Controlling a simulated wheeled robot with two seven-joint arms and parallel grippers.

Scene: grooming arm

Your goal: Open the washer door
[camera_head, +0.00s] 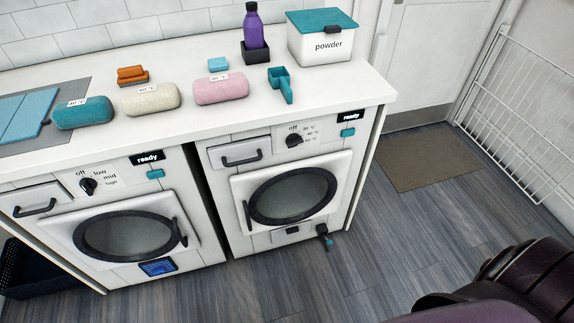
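The washer (222,204) is the right-hand white machine under the counter, with a temperature dial (293,141) marked in °C and a "ready" label. Its door (240,187) is a white panel with a round, dark-rimmed window (293,195). The door looks shut, lying against the machine's front. A dark upright door handle (247,216) is on the door's left side. Neither gripper shows. Dark parts at the bottom right look like my own right arm, clear of the washer.
Left is a similar machine (207,243) with an off/low/mid/high dial. The counter (350,92) holds rolled towels (220,87), a purple bottle (253,27), a powder box (318,45) and a teal scoop (281,84). A small dark fitting (324,236) protrudes low on the washer. Floor before it is clear.

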